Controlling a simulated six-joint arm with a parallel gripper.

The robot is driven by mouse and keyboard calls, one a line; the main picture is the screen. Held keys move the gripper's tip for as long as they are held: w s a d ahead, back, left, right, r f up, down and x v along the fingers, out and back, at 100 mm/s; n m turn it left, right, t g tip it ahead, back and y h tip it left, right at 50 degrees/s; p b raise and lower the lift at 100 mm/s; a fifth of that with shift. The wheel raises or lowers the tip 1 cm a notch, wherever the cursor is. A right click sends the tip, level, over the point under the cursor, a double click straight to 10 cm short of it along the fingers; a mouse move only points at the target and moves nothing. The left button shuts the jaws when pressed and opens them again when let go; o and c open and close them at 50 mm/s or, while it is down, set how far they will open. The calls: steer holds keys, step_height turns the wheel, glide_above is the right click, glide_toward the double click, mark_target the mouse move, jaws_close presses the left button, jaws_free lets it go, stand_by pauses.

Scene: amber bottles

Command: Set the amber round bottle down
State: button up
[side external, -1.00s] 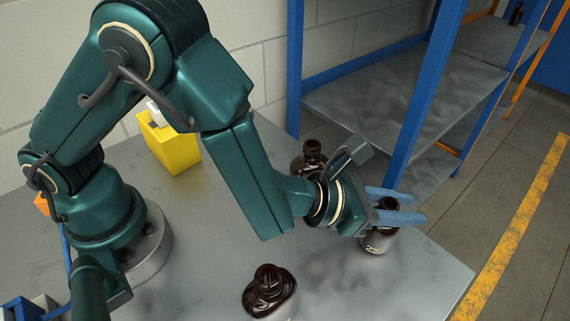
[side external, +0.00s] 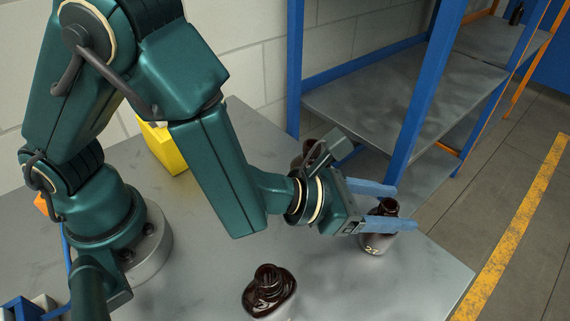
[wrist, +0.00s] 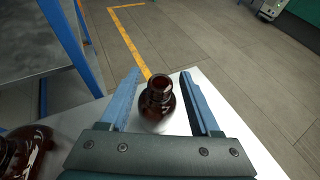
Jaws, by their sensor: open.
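An amber round bottle (side external: 376,241) with a pale label reading 27 stands upright on the grey table near its right corner. It also shows in the wrist view (wrist: 157,105), its dark open neck between my fingers. My gripper (side external: 405,207) is open, with one blue finger on each side of the bottle. In the wrist view my gripper (wrist: 160,74) shows gaps between both fingers and the bottle. The near finger hides part of the bottle in the side view.
A dark bottle (side external: 268,291) stands at the table's front, and another (side external: 305,150) stands behind my wrist, partly hidden. A yellow container (side external: 167,150) is at the back. A blue-framed metal shelf (side external: 400,90) stands beyond the table. The table edge lies close to the labelled bottle.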

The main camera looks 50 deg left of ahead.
steer(key=shift+v, duration=2.4)
